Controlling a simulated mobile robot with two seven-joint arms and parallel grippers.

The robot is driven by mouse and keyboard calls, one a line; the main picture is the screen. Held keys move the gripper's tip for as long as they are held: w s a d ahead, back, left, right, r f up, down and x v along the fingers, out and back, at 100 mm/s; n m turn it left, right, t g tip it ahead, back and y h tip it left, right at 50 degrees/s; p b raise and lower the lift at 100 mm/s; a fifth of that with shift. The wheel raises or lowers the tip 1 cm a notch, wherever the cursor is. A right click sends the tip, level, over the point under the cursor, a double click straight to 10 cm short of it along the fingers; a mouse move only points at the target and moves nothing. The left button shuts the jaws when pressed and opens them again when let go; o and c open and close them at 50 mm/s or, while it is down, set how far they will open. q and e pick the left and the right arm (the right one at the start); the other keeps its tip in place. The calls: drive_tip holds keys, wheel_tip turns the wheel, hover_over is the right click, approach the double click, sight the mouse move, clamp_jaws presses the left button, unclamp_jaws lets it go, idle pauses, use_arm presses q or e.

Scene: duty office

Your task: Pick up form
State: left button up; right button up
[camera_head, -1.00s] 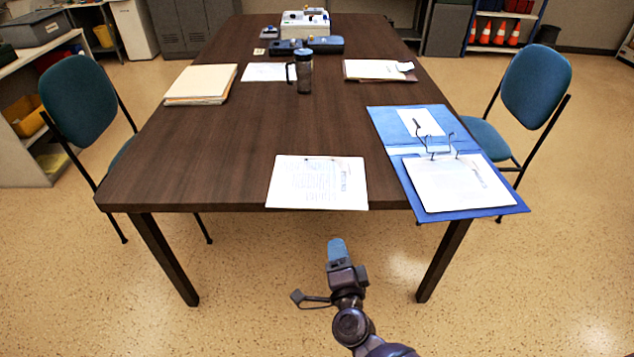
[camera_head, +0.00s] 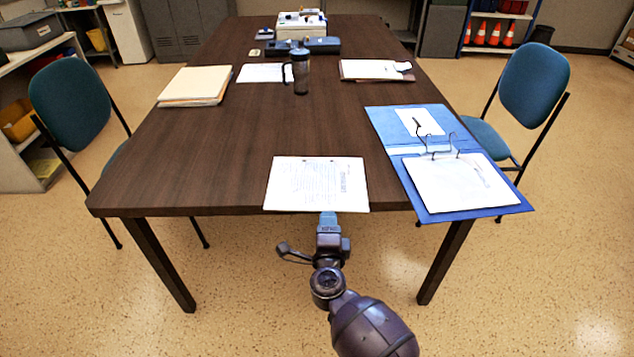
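A white printed form (camera_head: 317,183) lies flat at the front edge of the dark table. Its near edge is about level with the table edge. My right gripper (camera_head: 328,218) is just in front of the table, at the form's near edge, slightly right of the form's middle. Its blue fingertips are partly hidden at the paper's edge. I cannot tell whether they touch or enclose the paper, or how far apart they are. My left gripper is not in view.
An open blue ring binder (camera_head: 417,148) with papers lies right of the form, overhanging the table edge. Behind stand a dark mug (camera_head: 301,74), a folder stack (camera_head: 195,84) and a clipboard (camera_head: 376,70). The table left of the form is clear. Blue chairs (camera_head: 73,103) flank it.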

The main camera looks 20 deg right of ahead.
drive_tip(key=shift+r+x, duration=0.2)
drive_tip(key=shift+x, duration=1.95)
clamp_jaws()
